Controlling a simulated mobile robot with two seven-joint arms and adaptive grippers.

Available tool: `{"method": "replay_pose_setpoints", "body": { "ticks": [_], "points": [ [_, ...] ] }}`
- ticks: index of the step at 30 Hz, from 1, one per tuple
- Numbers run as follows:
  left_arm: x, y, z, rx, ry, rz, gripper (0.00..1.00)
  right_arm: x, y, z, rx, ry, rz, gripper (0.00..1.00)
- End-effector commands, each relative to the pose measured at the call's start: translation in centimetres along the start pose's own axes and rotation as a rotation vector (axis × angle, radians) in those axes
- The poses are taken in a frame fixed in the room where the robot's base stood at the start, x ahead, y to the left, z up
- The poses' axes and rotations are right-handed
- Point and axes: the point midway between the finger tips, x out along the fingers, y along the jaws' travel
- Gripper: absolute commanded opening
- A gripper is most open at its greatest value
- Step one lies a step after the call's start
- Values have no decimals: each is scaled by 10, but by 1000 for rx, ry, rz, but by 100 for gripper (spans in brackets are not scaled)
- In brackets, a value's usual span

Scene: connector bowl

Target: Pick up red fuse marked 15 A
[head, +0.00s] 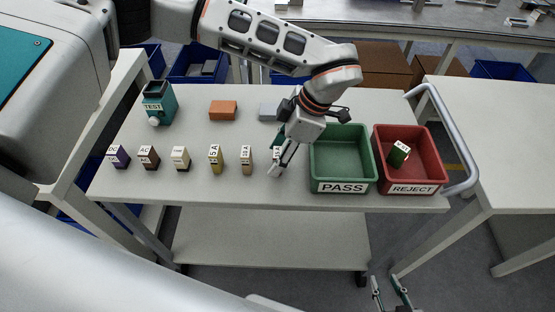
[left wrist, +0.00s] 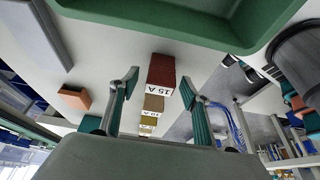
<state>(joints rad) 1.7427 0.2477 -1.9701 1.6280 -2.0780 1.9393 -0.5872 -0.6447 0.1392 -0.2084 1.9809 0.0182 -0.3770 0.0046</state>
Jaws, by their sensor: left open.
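The red fuse marked 15 A (left wrist: 161,69) stands on the table in the left wrist view, between the lines of my left gripper's two fingertips. My left gripper (left wrist: 159,88) is open, with one finger on each side of the fuse and gaps showing. In the head view my left gripper (head: 283,167) covers most of the red fuse; only part of its white label (head: 276,152) shows at the right end of the fuse row. My right gripper (head: 389,290) is low at the bottom edge of the head view, fingers apart and empty.
The 10 A fuse (head: 246,158) and 5 A fuse (head: 215,157) stand to the left in the row. The green PASS bin (head: 343,187) is close on the right, then the red REJECT bin (head: 413,188) holding a green fuse (head: 399,153). An orange block (head: 223,109) lies behind.

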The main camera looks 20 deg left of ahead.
Motion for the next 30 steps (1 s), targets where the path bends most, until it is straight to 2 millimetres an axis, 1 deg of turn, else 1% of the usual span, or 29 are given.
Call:
{"method": "replay_pose_setpoints", "body": {
  "ticks": [7,8,9,11,12,23,26,30],
  "points": [
    [1,0,0,0,-1,1,47,1,1,-3,-1,5,1,29],
    [1,0,0,0,-1,1,39,1,1,-3,-1,5,1,29],
    [1,0,0,0,-1,1,29,1,1,-3,-1,6,1,29],
    [1,0,0,0,-1,1,13,1,1,-3,0,6,1,29],
    [1,0,0,0,-1,1,11,1,1,-3,0,6,2,29],
    [0,0,0,0,-1,1,11,1,1,-4,-1,6,2,29],
    [-5,1,-2,0,-1,2,11,0,2,-4,0,7,2,29],
    [-20,1,-8,-1,-2,4,11,0,2,-6,0,8,3,29]
  ]
}}
